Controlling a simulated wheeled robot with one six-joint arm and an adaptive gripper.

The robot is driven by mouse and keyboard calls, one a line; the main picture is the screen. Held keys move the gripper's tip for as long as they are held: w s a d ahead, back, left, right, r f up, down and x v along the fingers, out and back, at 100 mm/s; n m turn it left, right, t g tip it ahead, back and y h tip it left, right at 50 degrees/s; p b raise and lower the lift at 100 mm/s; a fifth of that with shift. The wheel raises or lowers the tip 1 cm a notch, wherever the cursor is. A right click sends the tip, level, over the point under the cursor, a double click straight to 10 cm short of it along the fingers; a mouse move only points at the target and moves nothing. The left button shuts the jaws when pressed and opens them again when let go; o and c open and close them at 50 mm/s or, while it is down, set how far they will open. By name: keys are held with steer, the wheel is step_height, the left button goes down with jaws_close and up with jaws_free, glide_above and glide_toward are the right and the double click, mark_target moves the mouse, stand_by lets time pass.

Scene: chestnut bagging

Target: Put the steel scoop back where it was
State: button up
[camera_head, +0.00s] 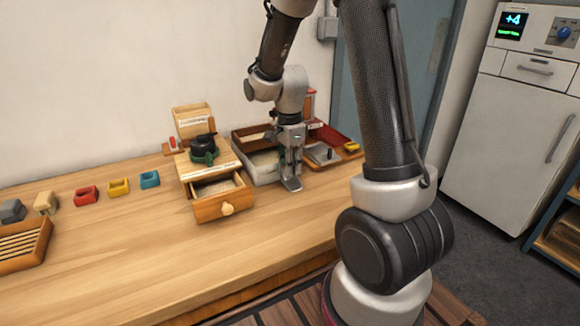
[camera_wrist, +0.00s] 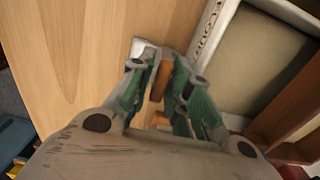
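My gripper (camera_head: 290,166) points down at the front right corner of the white-rimmed bin. In the wrist view its green-padded fingers (camera_wrist: 164,68) are closed around the wooden handle (camera_wrist: 160,79) of the steel scoop. The scoop's grey metal part (camera_head: 291,184) shows below the fingers in the head view, over the table in front of the bin. A pale edge of the scoop (camera_wrist: 143,48) also shows beyond the fingertips in the wrist view. Most of the scoop is hidden by the gripper. I cannot tell whether it touches the table.
The white-rimmed bin (camera_head: 264,179) holds pale material, and its rim (camera_wrist: 207,30) runs right of my fingers. A red-brown divided tray (camera_head: 240,137) stands behind. A wooden box with an open drawer (camera_head: 226,209) stands left. Bare table (camera_head: 130,245) lies in front.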

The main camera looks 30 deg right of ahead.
step_height(320, 180, up, 12)
steer(key=s+r+n+t, duration=0.2)
steer(key=s+r+n, duration=0.1)
steer(key=s+n, duration=0.6)
steer(key=s+d+r+n+t, duration=0.1)
steer(key=s+r+n, duration=0.3)
steer(key=s+n, duration=0.5)
steer(key=s+t, duration=0.1)
steer(key=s, duration=0.2)
steer(key=shift+d+r, duration=0.2)
steer(key=shift+c, duration=0.2)
